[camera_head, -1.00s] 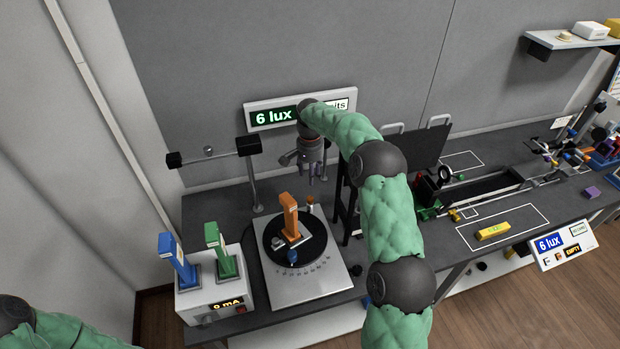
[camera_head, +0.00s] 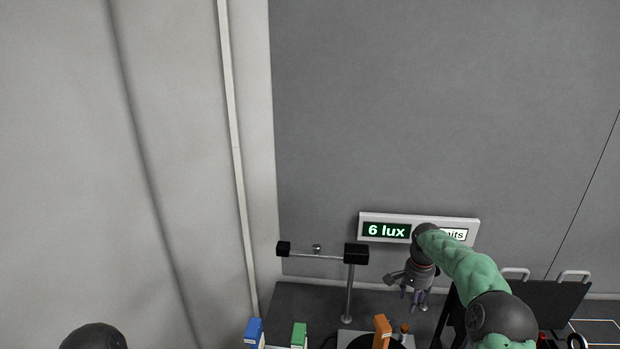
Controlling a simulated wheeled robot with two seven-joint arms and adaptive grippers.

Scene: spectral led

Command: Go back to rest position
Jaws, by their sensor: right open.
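My right gripper (camera_head: 414,296) hangs down in front of the wall, at the end of my green-sleeved right arm, above the back of the bench. Its fingers are apart and nothing shows between them. The orange block (camera_head: 382,330) stands upright on the round black turntable (camera_head: 366,342), to the left of and below the gripper and apart from it. A dark rounded part of my left arm shows at the bottom left; the left gripper is not in view.
A lux display (camera_head: 385,231) is on the wall behind my right arm, which hides part of it. Blue (camera_head: 254,332) and green (camera_head: 299,335) blocks show at the bottom edge. Dark panels (camera_head: 550,300) stand at right.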

